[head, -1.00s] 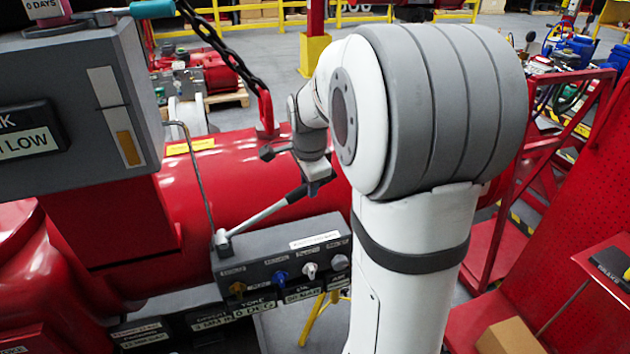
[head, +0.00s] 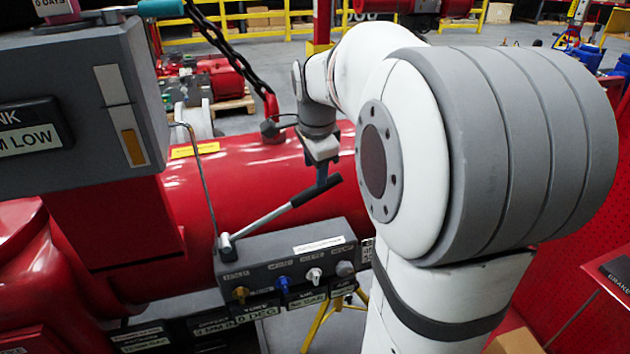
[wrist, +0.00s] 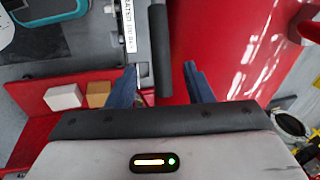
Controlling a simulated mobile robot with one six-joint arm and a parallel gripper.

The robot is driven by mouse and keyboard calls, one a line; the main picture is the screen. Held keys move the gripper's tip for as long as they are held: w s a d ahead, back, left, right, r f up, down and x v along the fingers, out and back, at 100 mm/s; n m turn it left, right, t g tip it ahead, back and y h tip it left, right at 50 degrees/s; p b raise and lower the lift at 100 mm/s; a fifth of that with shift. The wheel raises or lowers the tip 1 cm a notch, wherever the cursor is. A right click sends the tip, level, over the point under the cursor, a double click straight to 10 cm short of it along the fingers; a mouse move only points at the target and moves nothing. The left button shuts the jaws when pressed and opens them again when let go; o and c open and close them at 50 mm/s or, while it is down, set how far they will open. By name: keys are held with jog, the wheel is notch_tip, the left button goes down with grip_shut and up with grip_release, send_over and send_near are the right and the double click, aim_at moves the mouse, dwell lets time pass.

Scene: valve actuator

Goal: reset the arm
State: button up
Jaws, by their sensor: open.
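My arm (head: 420,170) reaches from the right across the head view, bent down at its wrist over the red cylinder. My gripper (head: 322,180) points down by the black grip of a lever (head: 285,208). In the wrist view, the two dark blue fingers of my gripper (wrist: 162,78) stand apart and hold nothing. The lever's black grip (wrist: 160,50) lies in the gap between them in the picture, nearer the left finger. I cannot tell whether it sits at finger depth or below.
A grey panel with several knobs (head: 314,276) sits below the lever. The red cylinder (head: 240,180) lies behind it. A dark chain (head: 222,40) hangs at upper left, beside a grey box (head: 75,100). In the wrist view, a white cube (wrist: 63,97) and a tan cube (wrist: 98,93) stand at left.

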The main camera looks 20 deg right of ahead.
jog(key=shift+s+r, duration=0.1)
jog(key=shift+r, duration=0.4)
jog(key=s+a+f+n+b, duration=0.1)
jog(key=s+a+f+n, duration=0.2)
jog(key=s+n, duration=0.3)
jog(key=s+a+f+n+b, duration=0.1)
jog(key=s+a+f+n, duration=0.2)
jog(key=s+n, duration=0.3)
jog(key=s+a+f+n+y+b, duration=0.1)
jog(key=s+a+f+n, duration=0.2)
jog(key=s+a+n, duration=0.2)
jog(key=shift+s+f+n+t, duration=0.35)
jog(key=shift+s+n, duration=0.35)
jog(key=shift+s, duration=0.35)
